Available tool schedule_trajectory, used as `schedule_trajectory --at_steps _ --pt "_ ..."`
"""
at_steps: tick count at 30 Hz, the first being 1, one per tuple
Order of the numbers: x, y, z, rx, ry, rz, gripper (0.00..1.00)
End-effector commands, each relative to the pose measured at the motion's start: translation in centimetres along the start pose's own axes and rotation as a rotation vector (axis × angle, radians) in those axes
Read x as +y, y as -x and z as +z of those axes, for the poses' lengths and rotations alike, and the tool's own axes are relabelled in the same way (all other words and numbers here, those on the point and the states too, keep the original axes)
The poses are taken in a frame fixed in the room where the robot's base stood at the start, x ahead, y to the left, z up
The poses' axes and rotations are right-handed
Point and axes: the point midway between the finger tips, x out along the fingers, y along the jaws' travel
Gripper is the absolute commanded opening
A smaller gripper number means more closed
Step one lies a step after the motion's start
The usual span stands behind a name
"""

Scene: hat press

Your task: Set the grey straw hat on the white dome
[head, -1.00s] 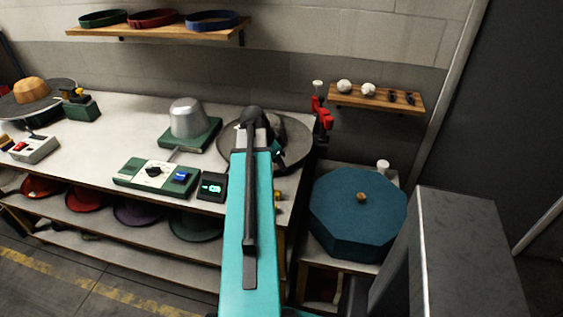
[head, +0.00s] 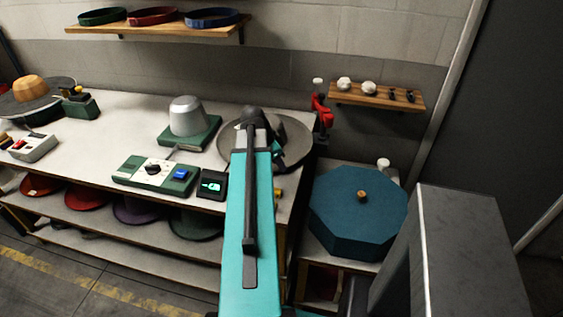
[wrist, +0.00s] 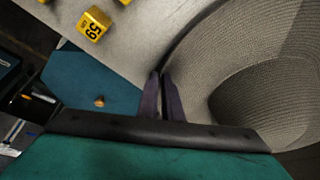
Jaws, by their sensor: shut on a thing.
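The grey straw hat (head: 295,142) is at the right end of the white bench in the head view, partly hidden behind my arm. In the wrist view its woven brim and crown (wrist: 262,95) fill the right side. My gripper (wrist: 162,82) is shut on the brim at its edge; the fingertips are partly hidden there. I cannot tell whether the hat is clear of the bench. The white dome (head: 187,117), pale and silvery, stands bare on a green base (head: 202,140), left of the hat.
A green control box (head: 152,174) and a small black display (head: 211,184) stand at the bench's front edge. A blue octagonal box (head: 357,212) is to the right. Yellow numbered blocks (wrist: 93,24) show in the wrist view.

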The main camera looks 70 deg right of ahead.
Motion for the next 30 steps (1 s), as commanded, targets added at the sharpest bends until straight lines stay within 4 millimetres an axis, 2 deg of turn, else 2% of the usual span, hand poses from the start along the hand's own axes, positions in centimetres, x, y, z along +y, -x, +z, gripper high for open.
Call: schedule_trajectory --at_steps 14,18,19,30 --pt "0.00 -0.41 0.16 0.000 0.000 -0.001 0.00" --pt "0.01 -0.41 0.16 0.000 0.000 0.000 0.24" --pt "0.01 -0.41 0.16 0.000 0.000 0.000 0.28" --pt "0.03 -0.32 0.18 0.000 0.000 0.000 0.28"
